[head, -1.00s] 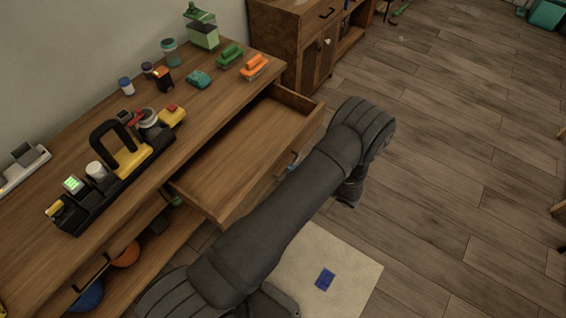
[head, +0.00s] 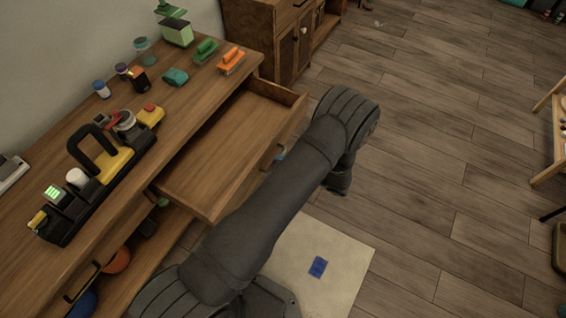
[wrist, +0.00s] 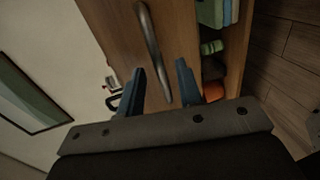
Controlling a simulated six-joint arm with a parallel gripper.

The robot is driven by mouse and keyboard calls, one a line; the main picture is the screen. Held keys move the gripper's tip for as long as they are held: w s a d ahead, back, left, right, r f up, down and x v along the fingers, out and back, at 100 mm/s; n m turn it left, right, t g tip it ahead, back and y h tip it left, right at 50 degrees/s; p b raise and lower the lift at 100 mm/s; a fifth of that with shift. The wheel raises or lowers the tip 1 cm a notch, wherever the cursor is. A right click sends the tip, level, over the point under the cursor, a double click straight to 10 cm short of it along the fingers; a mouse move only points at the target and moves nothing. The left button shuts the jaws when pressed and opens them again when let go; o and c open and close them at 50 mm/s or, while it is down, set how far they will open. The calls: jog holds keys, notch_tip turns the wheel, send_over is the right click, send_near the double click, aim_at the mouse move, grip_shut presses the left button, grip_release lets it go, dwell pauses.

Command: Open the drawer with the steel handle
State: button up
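The wooden drawer (head: 225,150) stands well pulled out of the workbench and looks empty in the head view. In the wrist view, the curved steel handle (wrist: 152,45) runs along the wooden drawer front. My gripper (wrist: 160,78) faces that front with its two blue fingers apart. The handle's lower end shows between the fingers in the picture; I see no finger closed on it, and the depth is hard to judge. In the head view my arm hides most of the gripper and the handle area.
The benchtop (head: 105,180) carries a black and yellow tool caddy (head: 100,170), an orange brush (head: 231,61), a green brush (head: 205,51) and small jars. Balls sit on the shelf below. A second cabinet (head: 285,40) stands behind.

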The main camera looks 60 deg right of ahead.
jog(key=v, duration=1.7)
jog(key=x, duration=1.7)
jog(key=shift+w, duration=0.2)
jog(key=shift+s, duration=0.1)
jog(key=v, duration=1.7)
jog(key=shift+s, duration=0.2)
jog(key=shift+w, duration=0.1)
